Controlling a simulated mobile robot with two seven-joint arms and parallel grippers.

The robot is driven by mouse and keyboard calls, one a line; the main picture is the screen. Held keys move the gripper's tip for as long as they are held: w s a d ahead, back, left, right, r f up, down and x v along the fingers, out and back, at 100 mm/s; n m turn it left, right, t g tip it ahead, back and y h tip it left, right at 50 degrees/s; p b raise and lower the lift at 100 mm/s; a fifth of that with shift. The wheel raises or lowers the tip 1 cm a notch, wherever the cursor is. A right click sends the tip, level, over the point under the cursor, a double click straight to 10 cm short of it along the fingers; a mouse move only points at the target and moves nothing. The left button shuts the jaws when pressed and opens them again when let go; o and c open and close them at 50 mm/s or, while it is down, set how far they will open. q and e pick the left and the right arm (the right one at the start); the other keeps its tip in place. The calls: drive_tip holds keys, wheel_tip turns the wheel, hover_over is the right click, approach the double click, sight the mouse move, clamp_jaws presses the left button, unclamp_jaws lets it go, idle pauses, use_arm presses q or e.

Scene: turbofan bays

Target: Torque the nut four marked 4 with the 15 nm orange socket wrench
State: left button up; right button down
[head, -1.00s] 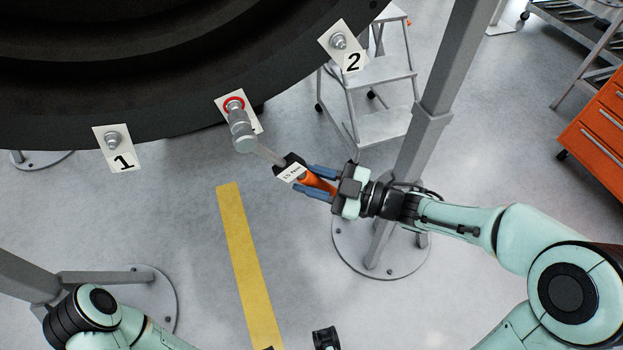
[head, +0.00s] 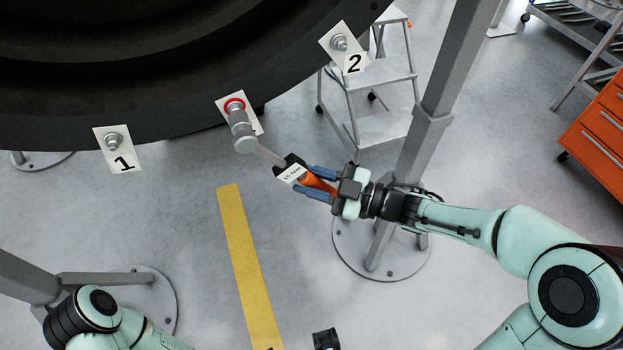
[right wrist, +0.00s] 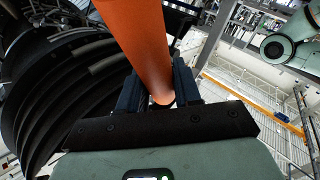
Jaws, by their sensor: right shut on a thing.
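The orange socket wrench (head: 265,153) has a grey head, a dark collar and a label reading 15 Nm. My right gripper (head: 311,181) is shut on its orange handle, which also fills the upper middle of the right wrist view (right wrist: 140,45). The wrench's socket end is at a red-ringed nut (head: 234,104) on a white plate at the engine's dark rim; it appears to touch the nut, but full seating cannot be judged. The wrench covers that plate's number, so I cannot read a 4. My left arm shows at the lower left, its gripper out of view.
Nut 1 (head: 113,142) is to the left and nut 2 (head: 339,43) to the upper right, both on numbered plates on the dark engine rim (head: 190,130). A grey post (head: 440,90) stands behind my right wrist. A step ladder (head: 380,75) and orange drawers (head: 597,135) are farther back.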

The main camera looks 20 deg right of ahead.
drive_tip(key=shift+w, duration=1.15)
idle(0.5)
drive_tip(key=shift+a, duration=0.1)
drive_tip(key=shift+a+f+m+t+y+b, duration=0.4)
drive_tip(key=shift+a+b, duration=0.45)
drive_tip(key=shift+b, duration=0.55)
drive_tip(key=shift+a+f+m+t+b, duration=0.3)
drive_tip(key=shift+a+f+m+b, duration=0.45)
drive_tip(key=shift+b, duration=0.75)
drive_tip(key=shift+a+r+n, duration=0.1)
drive_tip(key=shift+a+n, duration=0.05)
drive_tip(key=shift+n, duration=0.1)
